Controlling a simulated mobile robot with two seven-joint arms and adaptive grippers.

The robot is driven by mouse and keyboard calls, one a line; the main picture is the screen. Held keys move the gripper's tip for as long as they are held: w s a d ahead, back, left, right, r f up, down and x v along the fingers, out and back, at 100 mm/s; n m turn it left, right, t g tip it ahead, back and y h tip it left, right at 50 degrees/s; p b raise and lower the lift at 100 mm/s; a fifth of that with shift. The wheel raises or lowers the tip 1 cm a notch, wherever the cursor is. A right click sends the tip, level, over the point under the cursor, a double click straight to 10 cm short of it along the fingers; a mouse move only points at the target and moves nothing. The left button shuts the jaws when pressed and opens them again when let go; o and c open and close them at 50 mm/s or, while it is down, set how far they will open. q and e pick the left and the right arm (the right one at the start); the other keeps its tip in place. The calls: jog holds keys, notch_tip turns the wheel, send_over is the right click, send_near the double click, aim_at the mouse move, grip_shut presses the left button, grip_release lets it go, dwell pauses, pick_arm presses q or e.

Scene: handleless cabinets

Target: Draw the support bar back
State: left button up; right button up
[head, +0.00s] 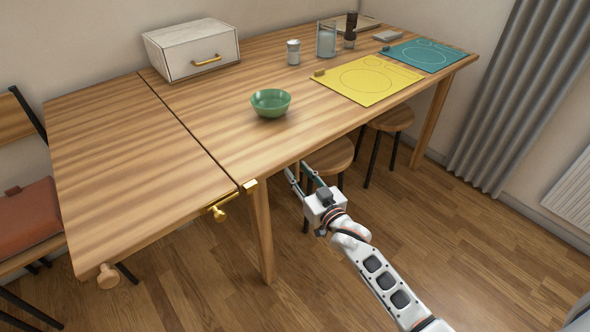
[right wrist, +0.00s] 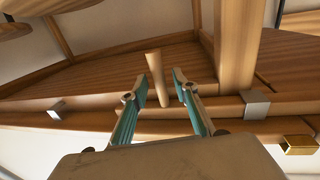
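A wooden bar (right wrist: 215,108) runs along under the table's front edge in the right wrist view, passing through silver brackets (right wrist: 256,104). A round wooden peg (right wrist: 156,75) stands out from the bar. My right gripper (head: 297,180) is at the table's front edge, right of the near leg. In the right wrist view its two fingers (right wrist: 159,87) are apart, with the peg showing between them; no contact is visible. The bar and peg are hidden by the tabletop in the head view. My left gripper is not in view.
The left table leaf (head: 130,160) lies level with the main top (head: 215,120). A brass catch (head: 218,213) and wooden knob (head: 107,277) are on its front edge. A table leg (head: 262,235) and stool (head: 331,157) stand near my gripper. A green bowl (head: 270,103) sits above.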

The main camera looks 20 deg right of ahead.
jog(key=shift+w+a, duration=0.15)
jog(key=shift+w, duration=0.75)
